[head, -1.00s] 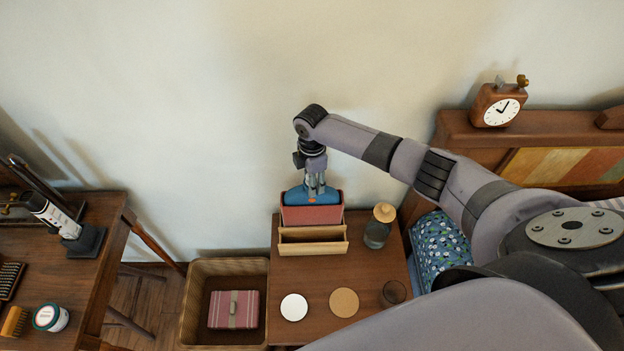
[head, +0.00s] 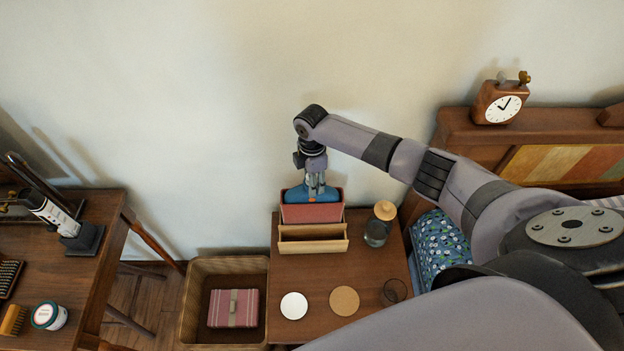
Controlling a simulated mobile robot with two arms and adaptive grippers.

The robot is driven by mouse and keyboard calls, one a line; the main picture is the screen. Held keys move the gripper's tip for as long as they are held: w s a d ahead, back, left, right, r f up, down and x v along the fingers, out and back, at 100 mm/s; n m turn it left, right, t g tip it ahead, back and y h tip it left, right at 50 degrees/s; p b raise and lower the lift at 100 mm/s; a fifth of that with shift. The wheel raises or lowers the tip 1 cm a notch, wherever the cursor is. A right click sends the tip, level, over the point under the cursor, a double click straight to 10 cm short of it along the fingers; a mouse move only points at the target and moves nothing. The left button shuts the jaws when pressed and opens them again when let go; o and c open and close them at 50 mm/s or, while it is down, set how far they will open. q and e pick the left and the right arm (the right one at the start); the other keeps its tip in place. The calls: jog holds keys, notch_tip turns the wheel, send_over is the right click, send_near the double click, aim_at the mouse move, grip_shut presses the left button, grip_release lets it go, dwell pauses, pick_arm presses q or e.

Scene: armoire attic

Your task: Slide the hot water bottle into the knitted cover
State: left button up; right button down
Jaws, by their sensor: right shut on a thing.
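The blue hot water bottle (head: 298,195) stands with its lower part inside the red knitted cover (head: 311,214); only its top shows above the cover's rim. The cover is held upright in a wooden stand (head: 313,246) at the back of the small table. My right gripper (head: 315,193) points straight down and is shut on the top of the hot water bottle. How deep the bottle reaches inside the cover is hidden. My left gripper is out of view.
A jar with a round wooden lid (head: 376,232) stands right of the stand. A white disc (head: 294,306), a cork disc (head: 344,301) and a glass (head: 395,291) are at the table's front.

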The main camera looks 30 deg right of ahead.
jog(key=c, duration=1.3)
grip_release()
jog(key=shift+r, duration=0.15)
jog(key=o, duration=0.4)
jog(key=shift+o, duration=0.2)
jog(key=shift+s+f, duration=0.15)
jog(key=shift+f, duration=0.05)
jog(key=shift+o, duration=0.9)
jog(key=shift+r, duration=0.1)
notch_tip(320, 180, up, 9)
jog(key=p, duration=0.8)
